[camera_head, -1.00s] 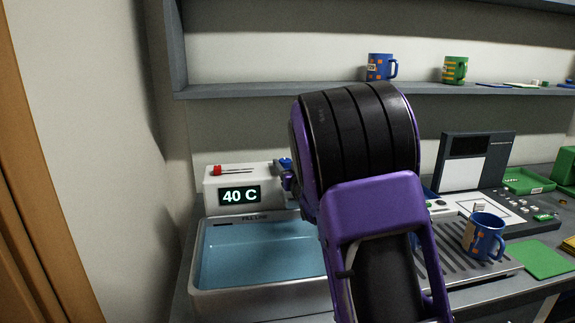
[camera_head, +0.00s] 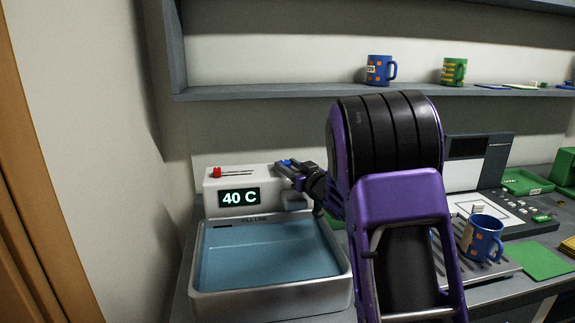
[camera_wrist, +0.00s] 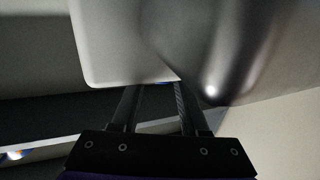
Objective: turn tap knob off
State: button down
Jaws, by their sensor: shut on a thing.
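The white tap unit (camera_head: 228,202) stands behind the sink, with a display reading 40 C. The blue tap knob (camera_head: 285,162) is on its top right, partly hidden by my gripper (camera_head: 286,168). My gripper reaches in from the right and is shut on the knob. In the wrist view both fingers (camera_wrist: 155,92) run up to the edge of the unit's pale body (camera_wrist: 115,45), and their tips are hidden there. A grey metal spout (camera_wrist: 215,60) is close beside them.
The metal sink (camera_head: 270,294) below holds blue water (camera_head: 265,255). A red slider (camera_head: 216,173) is on the unit's top left. A blue mug (camera_head: 482,236) stands on the drip tray at right. A shelf (camera_head: 300,93) with two mugs runs above.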

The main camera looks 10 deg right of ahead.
jog(key=n+g+y+p, duration=0.1)
jog(key=y, duration=0.1)
jog(key=n+g+y+p, duration=0.1)
jog(key=d+n+g+y+p, duration=0.1)
jog(key=n+y+p, duration=0.1)
jog(key=shift+w+r+y, duration=0.2)
jog(key=shift+w+y, duration=0.05)
jog(key=shift+y, duration=0.05)
jog(key=shift+w+d+f+n+g+y+p, duration=0.1)
jog(key=shift+n+g+y+p, duration=0.65)
jog(key=shift+g, duration=0.25)
jog(key=shift+w+d+f+n+g+y+p, duration=0.1)
jog(key=shift+n+g+y+p, duration=0.4)
jog(key=shift+n+g+y, duration=0.45)
jog(key=shift+a, duration=0.1)
jog(key=shift+c, duration=2.1)
grip_release()
jog(key=v, duration=1.2)
jog(key=shift+r, duration=0.15)
